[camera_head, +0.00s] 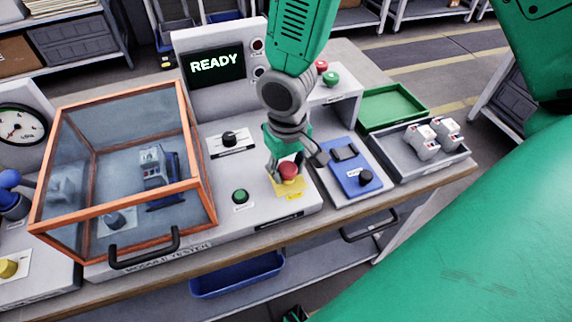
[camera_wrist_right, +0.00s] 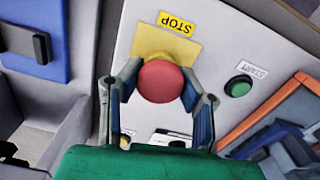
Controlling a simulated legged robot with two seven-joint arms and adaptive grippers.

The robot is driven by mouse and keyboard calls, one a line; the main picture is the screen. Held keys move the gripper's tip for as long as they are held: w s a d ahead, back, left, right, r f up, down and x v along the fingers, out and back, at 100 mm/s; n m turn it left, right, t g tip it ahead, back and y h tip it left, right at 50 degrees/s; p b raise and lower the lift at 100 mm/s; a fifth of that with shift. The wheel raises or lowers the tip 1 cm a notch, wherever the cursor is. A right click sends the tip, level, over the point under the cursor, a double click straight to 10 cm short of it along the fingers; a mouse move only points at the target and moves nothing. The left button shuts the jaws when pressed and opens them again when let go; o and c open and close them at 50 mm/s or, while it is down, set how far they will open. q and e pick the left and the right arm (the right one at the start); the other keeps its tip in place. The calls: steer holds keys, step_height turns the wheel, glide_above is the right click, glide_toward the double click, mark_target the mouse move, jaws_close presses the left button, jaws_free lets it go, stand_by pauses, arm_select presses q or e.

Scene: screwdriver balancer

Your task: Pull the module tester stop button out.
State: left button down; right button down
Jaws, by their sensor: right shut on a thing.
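The red stop button (camera_head: 289,171) sits on a yellow plate (camera_head: 290,188) at the front right of the module tester (camera_head: 270,208). My right gripper (camera_head: 286,172) comes down from above and its fingers are around the button. In the right wrist view, the round red button (camera_wrist_right: 160,82) lies between the two fingers of the gripper (camera_wrist_right: 158,85), under the yellow STOP label (camera_wrist_right: 176,23). The gripper is shut on the button. The tester screen (camera_head: 215,66) reads READY. My left gripper is not in view.
A green start button (camera_head: 240,196) and a black knob (camera_head: 229,138) are on the panel left of the stop button. An orange-framed clear cover (camera_head: 120,215) stands further left. A blue device (camera_head: 352,179), green tray (camera_head: 394,108) and grey tray (camera_head: 455,157) are to the right.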

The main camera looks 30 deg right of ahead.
steer(key=shift+w+r, duration=0.15)
steer(key=c, duration=1)
jaws_free()
steer(key=shift+r, duration=0.1)
steer(key=shift+r+p, duration=0.2)
steer(key=shift+p, duration=0.4)
steer(key=shift+r, duration=0.1)
step_height(320, 180, up, 6)
steer(key=p, duration=0.6)
